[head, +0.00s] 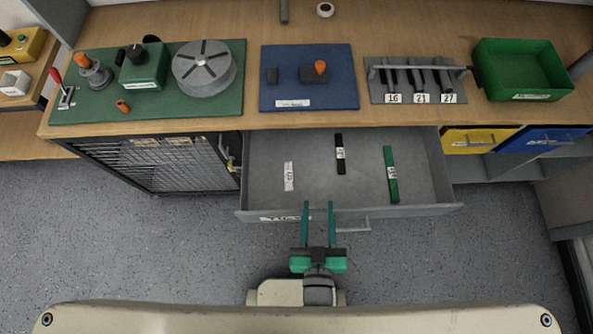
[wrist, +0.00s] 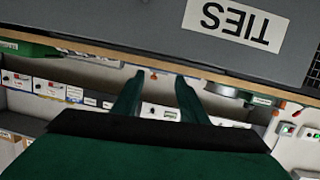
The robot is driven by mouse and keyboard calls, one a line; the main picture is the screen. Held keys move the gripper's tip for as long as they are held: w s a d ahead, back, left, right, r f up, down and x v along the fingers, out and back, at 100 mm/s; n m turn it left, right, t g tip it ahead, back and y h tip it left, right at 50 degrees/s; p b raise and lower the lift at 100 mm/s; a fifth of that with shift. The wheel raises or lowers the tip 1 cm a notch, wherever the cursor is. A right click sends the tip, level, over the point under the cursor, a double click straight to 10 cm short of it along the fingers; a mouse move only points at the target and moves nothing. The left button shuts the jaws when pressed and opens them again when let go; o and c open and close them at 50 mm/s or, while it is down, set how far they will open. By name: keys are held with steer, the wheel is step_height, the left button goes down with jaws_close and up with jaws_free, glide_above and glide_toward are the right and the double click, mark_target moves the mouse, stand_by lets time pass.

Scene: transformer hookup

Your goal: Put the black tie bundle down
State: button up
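The black tie bundle (head: 340,153) lies in the open grey drawer (head: 265,190), near its back middle, with a white label on it. My gripper (head: 318,205) is in front of the drawer with its two green fingers apart and nothing between them. In the wrist view the open fingers (wrist: 156,85) also show empty. The drawer front with its "TIES" label (wrist: 235,22) is in the wrist view. A white tie bundle (head: 289,176) lies left of the black one in the drawer, and a green one (head: 391,174) lies to the right.
The wooden bench top (head: 250,27) above the drawer holds a green mat (head: 75,112) with devices, a blue mat (head: 345,60), a numbered rack (head: 375,72) and a green bin (head: 520,70). A mesh-front cabinet (head: 150,165) stands left of the drawer.

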steer(key=s+a+r, duration=0.2)
steer(key=s+a, duration=0.3)
steer(key=s, duration=0.2)
steer(key=shift+a+r+y, duration=0.2)
steer(key=shift+a+y, duration=0.1)
steer(key=shift+c, duration=1)
